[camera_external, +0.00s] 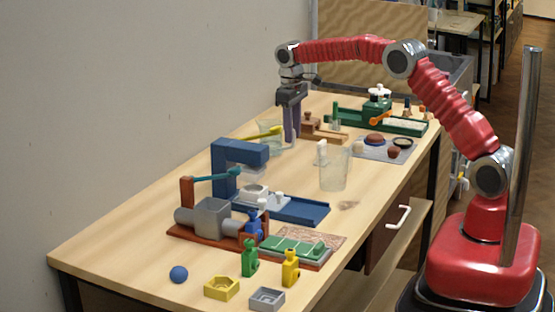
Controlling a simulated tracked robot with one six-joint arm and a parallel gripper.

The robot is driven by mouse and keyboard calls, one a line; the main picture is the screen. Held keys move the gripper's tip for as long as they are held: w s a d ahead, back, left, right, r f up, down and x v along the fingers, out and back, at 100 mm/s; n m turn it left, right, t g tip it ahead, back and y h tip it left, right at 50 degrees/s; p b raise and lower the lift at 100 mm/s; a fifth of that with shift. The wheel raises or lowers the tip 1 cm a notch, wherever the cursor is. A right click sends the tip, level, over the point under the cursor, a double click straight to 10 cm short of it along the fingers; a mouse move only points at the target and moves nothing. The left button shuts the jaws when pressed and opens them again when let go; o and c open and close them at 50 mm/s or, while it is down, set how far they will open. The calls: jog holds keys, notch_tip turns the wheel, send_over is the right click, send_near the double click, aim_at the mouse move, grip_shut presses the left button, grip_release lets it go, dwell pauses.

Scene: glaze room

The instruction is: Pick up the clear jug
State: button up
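A clear vessel (335,170), tall and see-through, stands upright at the middle right of the table. A second clear vessel (270,147) stands further back on the left, with a yellow stick-like thing across it. I cannot tell for certain which is the jug; no handle shows clearly on either. My gripper (291,138) points down with purple fingers just right of the back vessel, overlapping its edge in the picture. Whether it touches the vessel, and how wide the fingers are apart, is not clear.
A blue press-like stand (238,160) and a grey-and-brown machine (208,220) stand in front. A green tray (400,124) and a grey mat (372,155) with small items lie at the back right. Green and yellow pieces (290,267) stand at the front. The left edge is bare.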

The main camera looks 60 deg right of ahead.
aim_at(294, 143)
jog(key=shift+s+d+f, duration=0.1)
jog(key=shift+d+f, duration=0.05)
jog(key=shift+f, duration=1.15)
jog(key=shift+d+f, duration=0.15)
jog(key=shift+f, duration=1.1)
jog(key=shift+c, duration=0.4)
grip_shut()
